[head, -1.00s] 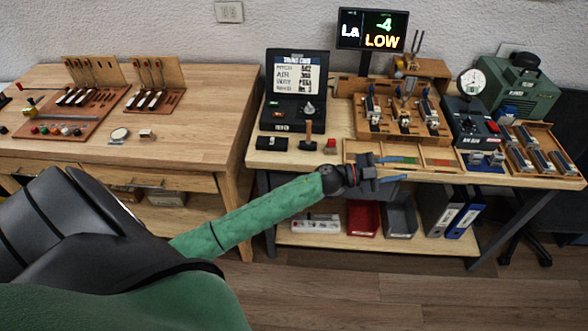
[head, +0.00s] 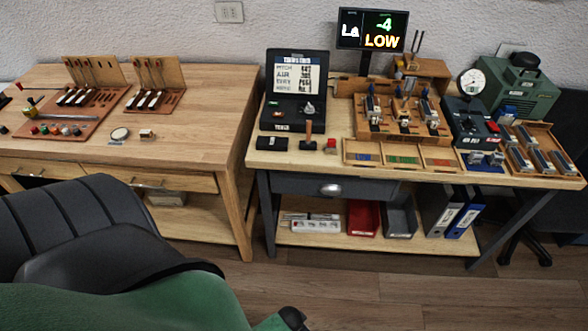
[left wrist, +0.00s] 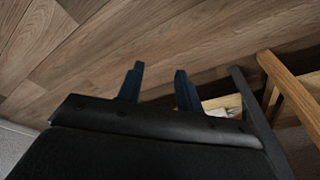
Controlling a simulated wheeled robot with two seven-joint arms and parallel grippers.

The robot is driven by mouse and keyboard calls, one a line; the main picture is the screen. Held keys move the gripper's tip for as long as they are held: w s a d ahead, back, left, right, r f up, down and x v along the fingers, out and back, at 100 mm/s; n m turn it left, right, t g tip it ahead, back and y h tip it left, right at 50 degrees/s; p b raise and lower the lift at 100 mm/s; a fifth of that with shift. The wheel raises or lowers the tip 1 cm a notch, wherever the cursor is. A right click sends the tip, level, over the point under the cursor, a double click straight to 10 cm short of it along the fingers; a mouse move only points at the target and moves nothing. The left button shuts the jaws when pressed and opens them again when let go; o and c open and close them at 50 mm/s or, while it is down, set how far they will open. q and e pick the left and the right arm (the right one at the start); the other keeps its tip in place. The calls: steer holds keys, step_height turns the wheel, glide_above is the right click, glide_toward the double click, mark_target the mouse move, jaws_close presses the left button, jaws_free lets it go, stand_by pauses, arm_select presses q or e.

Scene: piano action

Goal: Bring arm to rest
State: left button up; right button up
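My left gripper (left wrist: 159,70) shows in the left wrist view with its two dark blue fingers apart and nothing between them. Wooden floor lies behind the fingers, and table legs stand to their right. In the head view, the left gripper is out of sight; only my green and black arm shows at the bottom left, with a small piece at the bottom edge. My right gripper is in neither view.
The right workbench (head: 335,158) holds a black case (head: 293,90), a wooden action rack (head: 400,115) and a green machine (head: 517,87). A wooden table (head: 190,125) stands at left. Floor (head: 400,290) in front is clear.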

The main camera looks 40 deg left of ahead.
arm_select(q)
steer(key=shift+g, duration=0.6)
steer(key=s, duration=0.1)
steer(key=s+f, duration=0.1)
steer(key=s+d, duration=0.1)
steer(key=shift+s+f, duration=0.15)
steer(key=shift+s, duration=0.2)
